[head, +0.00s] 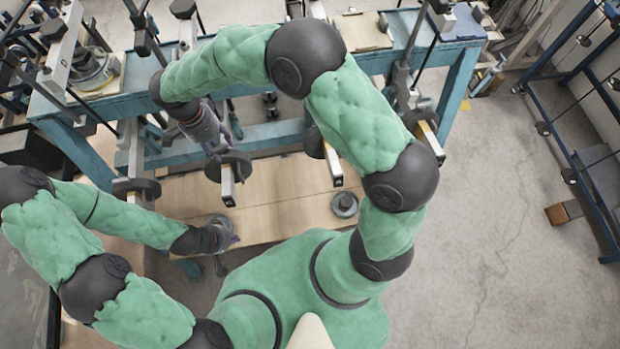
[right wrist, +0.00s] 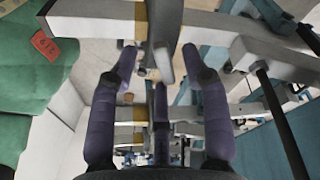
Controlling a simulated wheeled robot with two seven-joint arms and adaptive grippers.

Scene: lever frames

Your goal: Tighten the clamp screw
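My right gripper (head: 222,137) reaches over to the left side of the blue frame, just above a black round weight (head: 228,166) on a pale beam end. In the right wrist view its purple fingers (right wrist: 160,75) are spread apart. A dark grey handle-like part (right wrist: 165,35) on a pale beam with a yellow band (right wrist: 140,22) lies between and beyond the fingertips. I cannot tell whether the fingers touch it. I cannot pick out the clamp screw with certainty. My left gripper (head: 228,240) hangs low near the wooden board's front edge, apart from the frame; its fingers are too small to read.
The blue frame (head: 270,135) carries several levers with black weights. A wooden board (head: 285,190) lies below, with a round grey disc (head: 344,204) on it. Another blue rack (head: 560,130) stands at the right. Open concrete floor (head: 480,230) lies between them.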

